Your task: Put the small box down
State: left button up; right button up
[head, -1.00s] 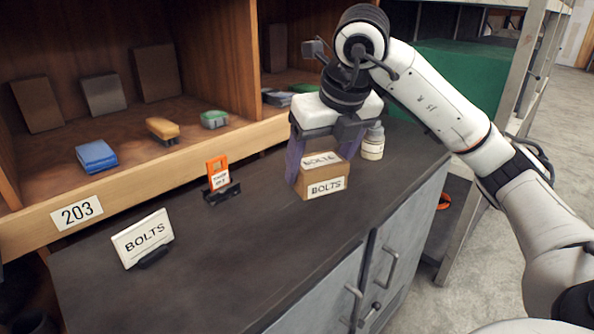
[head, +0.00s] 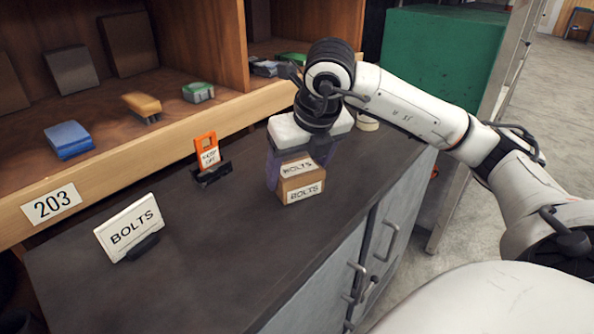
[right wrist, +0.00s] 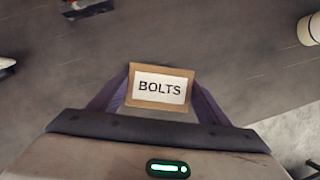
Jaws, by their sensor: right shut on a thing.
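The small box (head: 300,181) is brown cardboard with white BOLTS labels on its top and front. It is at the worktop, right of the middle; I cannot tell whether its base touches the surface. My right gripper (head: 274,170) comes down over it from above and is shut on it. In the right wrist view the box (right wrist: 160,88) sits between the two purple fingers (right wrist: 160,100), label facing the camera. My left gripper is not in view.
A BOLTS sign (head: 130,228) stands on the dark worktop (head: 215,240) at left. An orange tag in a black holder (head: 208,158) stands behind. A white bottle (head: 367,122) is right of the gripper. Worktop between sign and box is clear.

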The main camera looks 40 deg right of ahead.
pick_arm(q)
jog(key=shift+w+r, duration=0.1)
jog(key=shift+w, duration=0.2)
pick_arm(e)
jog(key=shift+f, duration=0.15)
jog(key=o, duration=1.3)
jog(key=shift+r, duration=0.3)
pick_arm(q)
jog(key=p, duration=0.1)
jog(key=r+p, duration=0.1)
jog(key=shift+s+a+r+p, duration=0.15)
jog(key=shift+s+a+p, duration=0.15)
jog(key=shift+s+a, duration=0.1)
pick_arm(e)
jog(key=v, duration=1.1)
jog(key=shift+s+a+r, duration=0.1)
jog(key=shift+s+r, duration=0.1)
jog(key=shift+r, duration=0.1)
